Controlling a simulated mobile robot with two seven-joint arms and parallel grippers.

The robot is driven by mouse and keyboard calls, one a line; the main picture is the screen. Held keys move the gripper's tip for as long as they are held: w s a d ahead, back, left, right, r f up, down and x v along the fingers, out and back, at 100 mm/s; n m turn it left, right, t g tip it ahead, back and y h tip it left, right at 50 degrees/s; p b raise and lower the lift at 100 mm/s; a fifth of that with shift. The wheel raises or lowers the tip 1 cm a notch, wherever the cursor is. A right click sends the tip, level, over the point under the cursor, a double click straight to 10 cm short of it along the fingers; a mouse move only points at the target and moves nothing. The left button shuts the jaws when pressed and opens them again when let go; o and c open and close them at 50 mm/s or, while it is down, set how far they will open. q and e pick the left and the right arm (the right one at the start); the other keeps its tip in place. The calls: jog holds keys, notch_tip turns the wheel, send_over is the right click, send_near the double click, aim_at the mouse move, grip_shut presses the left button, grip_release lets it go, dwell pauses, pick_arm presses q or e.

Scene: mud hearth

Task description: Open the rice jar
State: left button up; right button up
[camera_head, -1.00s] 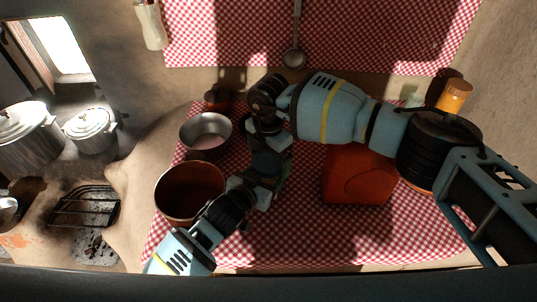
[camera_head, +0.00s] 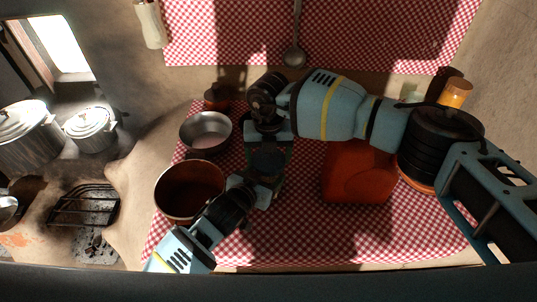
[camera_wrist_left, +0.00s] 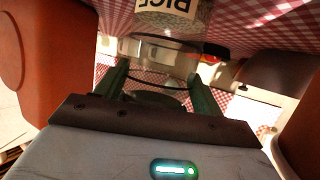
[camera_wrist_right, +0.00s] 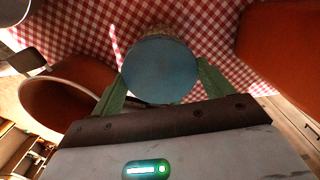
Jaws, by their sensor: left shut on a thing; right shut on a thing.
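The rice jar (camera_wrist_left: 170,18) shows in the left wrist view as a clear jar of pale grains, its "RICE" label upside down. A pale, shiny round band (camera_wrist_left: 155,50) runs around it, near my left fingers. My left gripper (camera_wrist_left: 160,82) is shut on the jar. In the right wrist view, a round blue-grey lid (camera_wrist_right: 160,68) sits between the green fingers of my right gripper (camera_wrist_right: 160,82), which is shut on it. In the head view, my right gripper (camera_head: 268,150) and left gripper (camera_head: 265,187) meet over the jar and hide most of it.
A brown pot (camera_head: 165,204) and a metal bowl (camera_head: 184,134) stand left of the grippers. An orange-red container (camera_head: 357,180) stands to the right, beneath my right arm. The checked cloth (camera_head: 310,235) in front is clear.

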jog(key=n, duration=0.7)
jog(key=shift+n, duration=0.3)
jog(key=o, duration=1.1)
jog(key=shift+c, duration=0.2)
jog(key=shift+s+a, duration=0.1)
jog(key=shift+a, duration=0.05)
jog(key=shift+s+a, duration=0.1)
jog(key=shift+r, duration=2.35)
